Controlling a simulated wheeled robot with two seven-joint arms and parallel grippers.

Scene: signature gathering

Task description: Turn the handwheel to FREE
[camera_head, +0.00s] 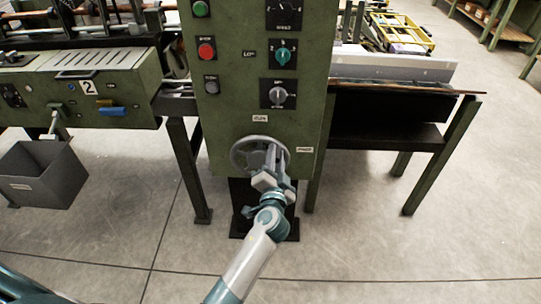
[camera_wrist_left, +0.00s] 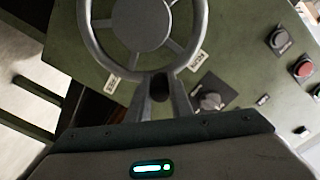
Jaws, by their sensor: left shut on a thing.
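The grey spoked handwheel (camera_head: 236,158) sits on the front of the green control cabinet (camera_head: 226,120), low down. It fills the top of the left wrist view (camera_wrist_left: 142,25). My left gripper (camera_head: 271,158) reaches up from below and covers the wheel's right part. My right gripper is not in view.
Above the wheel are a grey knob (camera_head: 278,95), a teal knob (camera_head: 283,57) and a red button (camera_head: 206,50). A grey bin (camera_head: 42,175) hangs at the left below a green machine. A dark bench (camera_head: 390,132) stands at the right. The floor in front is clear.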

